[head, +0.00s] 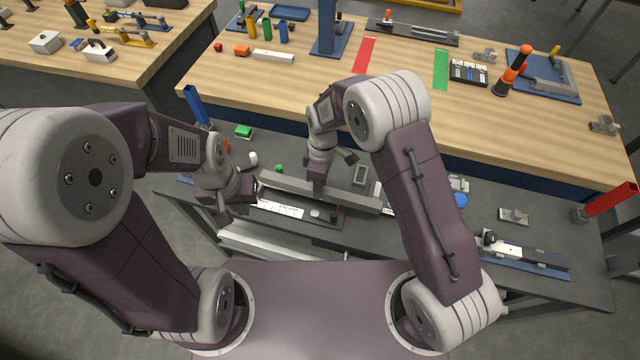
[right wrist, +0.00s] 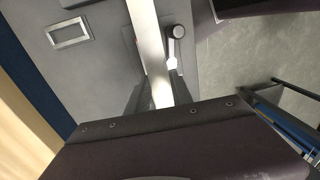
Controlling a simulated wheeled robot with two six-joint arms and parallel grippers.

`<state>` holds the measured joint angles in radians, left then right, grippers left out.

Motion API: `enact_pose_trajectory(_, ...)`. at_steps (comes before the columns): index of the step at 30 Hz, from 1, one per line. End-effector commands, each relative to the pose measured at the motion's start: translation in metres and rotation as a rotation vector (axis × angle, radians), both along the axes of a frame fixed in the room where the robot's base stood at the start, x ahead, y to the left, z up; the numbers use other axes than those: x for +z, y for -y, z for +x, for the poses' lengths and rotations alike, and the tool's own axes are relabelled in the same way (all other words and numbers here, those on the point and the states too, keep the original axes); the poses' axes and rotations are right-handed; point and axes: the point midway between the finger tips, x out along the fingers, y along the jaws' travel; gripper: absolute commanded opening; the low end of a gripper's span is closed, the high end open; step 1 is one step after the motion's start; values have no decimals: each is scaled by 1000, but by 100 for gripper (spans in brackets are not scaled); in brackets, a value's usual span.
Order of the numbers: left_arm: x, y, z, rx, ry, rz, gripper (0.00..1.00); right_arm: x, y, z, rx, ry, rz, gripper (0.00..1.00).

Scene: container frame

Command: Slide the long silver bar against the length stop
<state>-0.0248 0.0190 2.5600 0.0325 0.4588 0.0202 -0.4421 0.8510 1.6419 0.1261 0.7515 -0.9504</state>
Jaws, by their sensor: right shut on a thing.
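The long silver bar (head: 345,197) lies over a dark fixture on the grey bench, running from near my left gripper toward the right. It also shows in the right wrist view (right wrist: 148,40), passing between the fingers. My right gripper (head: 319,186) is shut on the bar near its middle; its fingers show on either side in the right wrist view (right wrist: 157,98). My left gripper (head: 235,204) is open and empty, just left of the bar's left end. I cannot tell which part is the length stop. My right arm hides part of the bench.
A lever with a black knob (right wrist: 176,32) is close beside the bar. A grey rectangular frame (head: 361,175) lies behind it. A blue-based rail (head: 530,264) is at the right of the grey bench (head: 430,270). A wooden table (head: 300,85) with tools stands behind.

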Motion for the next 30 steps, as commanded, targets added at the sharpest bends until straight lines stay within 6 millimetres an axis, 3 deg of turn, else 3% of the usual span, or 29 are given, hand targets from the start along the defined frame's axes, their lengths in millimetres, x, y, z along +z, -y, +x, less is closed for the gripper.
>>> enact_pose_trajectory(30, -23, 0, 0, 0, 0, 0, 0, -32, 0, 0, 0, 0, 0, 0)
